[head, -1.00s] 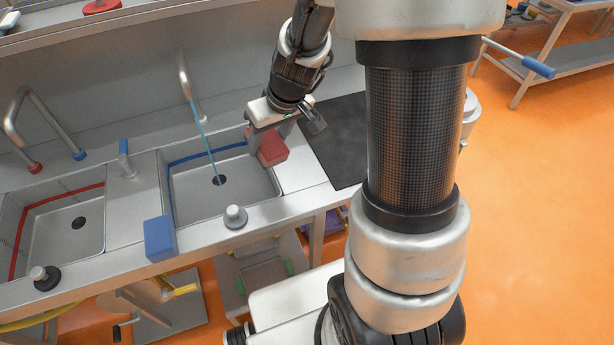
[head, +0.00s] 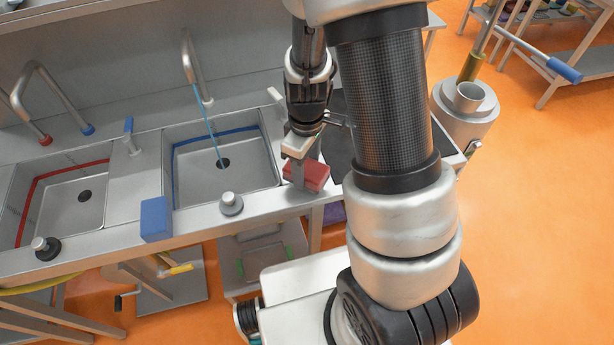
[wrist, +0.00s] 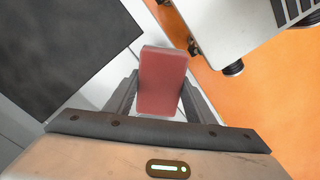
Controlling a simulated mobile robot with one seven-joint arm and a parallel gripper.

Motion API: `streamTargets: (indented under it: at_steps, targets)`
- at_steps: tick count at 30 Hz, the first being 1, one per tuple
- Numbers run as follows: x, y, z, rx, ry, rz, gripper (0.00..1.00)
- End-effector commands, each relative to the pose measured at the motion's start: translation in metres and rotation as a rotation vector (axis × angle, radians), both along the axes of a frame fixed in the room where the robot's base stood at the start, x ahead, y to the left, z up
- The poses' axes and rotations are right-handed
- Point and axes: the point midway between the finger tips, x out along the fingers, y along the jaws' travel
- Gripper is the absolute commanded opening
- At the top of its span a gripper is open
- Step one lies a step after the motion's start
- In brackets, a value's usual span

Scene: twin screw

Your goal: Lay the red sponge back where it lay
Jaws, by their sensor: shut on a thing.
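The red sponge (head: 308,175) is a red block held between the fingers of my gripper (head: 298,172) at the right end of the sink counter (head: 270,195). In the wrist view the sponge (wrist: 162,80) sits between both fingers, with pale counter showing under it. My gripper (wrist: 155,95) is shut on it. I cannot tell whether the sponge touches the counter. My arm hides part of the counter to the right.
A blue sponge (head: 156,218) stands on the front rim between two sinks. The right sink (head: 225,170) has blue trim and a thin water stream. A black mat (wrist: 60,50) lies nearby. A grey knob (head: 231,203) stands on the front rim. Orange floor lies beyond the counter edge.

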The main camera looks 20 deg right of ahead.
Motion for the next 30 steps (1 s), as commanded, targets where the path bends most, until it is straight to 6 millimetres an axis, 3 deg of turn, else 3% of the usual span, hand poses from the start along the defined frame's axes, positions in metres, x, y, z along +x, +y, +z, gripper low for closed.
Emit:
streamTargets:
  at_steps: [6, 19, 20, 23, 30]
  targets:
    - [-0.001, -0.001, -0.032, 0.0, 0.004, -0.001, 0.31]
    - [0.0, 0.0, -0.04, 0.0, 0.0, 0.0, 0.31]
    - [0.0, 0.0, -0.04, 0.0, 0.0, 0.0, 0.51]
    - [0.0, 0.0, -0.039, 0.001, 0.001, 0.0, 0.68]
    - [0.0, 0.0, -0.039, 0.001, 0.001, -0.001, 0.68]
